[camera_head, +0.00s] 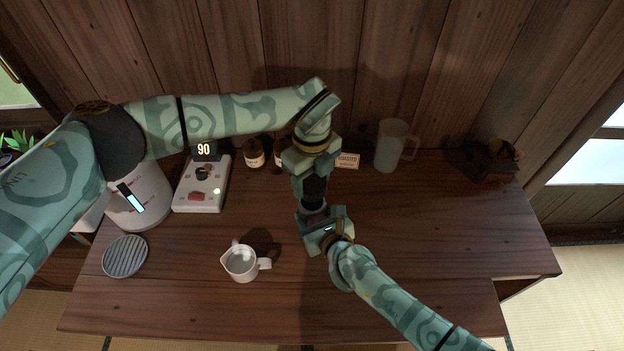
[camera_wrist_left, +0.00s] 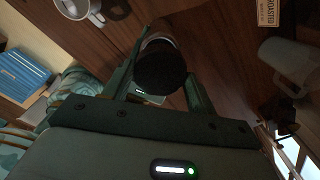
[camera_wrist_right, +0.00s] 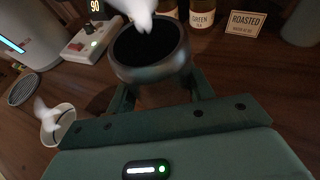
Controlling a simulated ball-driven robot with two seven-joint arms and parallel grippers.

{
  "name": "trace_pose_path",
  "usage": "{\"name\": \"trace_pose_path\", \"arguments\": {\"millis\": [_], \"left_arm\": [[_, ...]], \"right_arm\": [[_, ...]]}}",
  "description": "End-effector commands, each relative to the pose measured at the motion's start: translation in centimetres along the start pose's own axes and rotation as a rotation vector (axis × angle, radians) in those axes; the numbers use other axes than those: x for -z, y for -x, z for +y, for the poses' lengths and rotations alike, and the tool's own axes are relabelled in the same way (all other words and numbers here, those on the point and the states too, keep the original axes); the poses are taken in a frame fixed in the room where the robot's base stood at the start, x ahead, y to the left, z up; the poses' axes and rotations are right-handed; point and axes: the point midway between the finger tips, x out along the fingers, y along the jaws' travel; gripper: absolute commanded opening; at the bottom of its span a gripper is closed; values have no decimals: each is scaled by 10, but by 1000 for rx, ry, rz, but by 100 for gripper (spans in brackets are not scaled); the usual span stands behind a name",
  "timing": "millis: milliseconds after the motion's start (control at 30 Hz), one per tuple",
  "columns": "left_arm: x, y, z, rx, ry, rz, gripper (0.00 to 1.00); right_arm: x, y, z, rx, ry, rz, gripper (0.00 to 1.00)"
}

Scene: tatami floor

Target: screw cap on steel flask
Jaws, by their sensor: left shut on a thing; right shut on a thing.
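My left gripper (camera_head: 308,168) comes down from above and is shut on a round black cap (camera_wrist_left: 160,68), seen between its fingers in the left wrist view. My right gripper (camera_head: 325,228) is lower and nearer and is shut on the steel flask (camera_head: 313,211). In the right wrist view the flask (camera_wrist_right: 155,72) is upright with a dark round top and a white wisp above it. The cap is in line with the flask in the head view, just beyond it. Whether they touch is hidden.
A white cup with a handle (camera_head: 241,264) and a round grey ribbed mat (camera_head: 125,256) are at left. A white device reading 90 (camera_head: 201,186), bottles (camera_head: 254,154), a ROASTED sign (camera_head: 347,161) and a frosted jug (camera_head: 391,146) stand behind.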

Motion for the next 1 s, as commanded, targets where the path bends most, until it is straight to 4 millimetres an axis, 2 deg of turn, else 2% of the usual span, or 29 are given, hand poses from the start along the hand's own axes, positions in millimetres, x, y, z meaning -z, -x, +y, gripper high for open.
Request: {"name": "trace_pose_path", "arguments": {"millis": [100,600,1000], "left_arm": [[0,-10,0,-1,0,0,35],[0,-11,0,-1,0,0,35],[1,-28,0,0,-2,0,35]], "right_arm": [[0,0,0,0,0,1,11],[1,0,0,1,0,1,11],[1,0,0,1,0,2,11]]}}
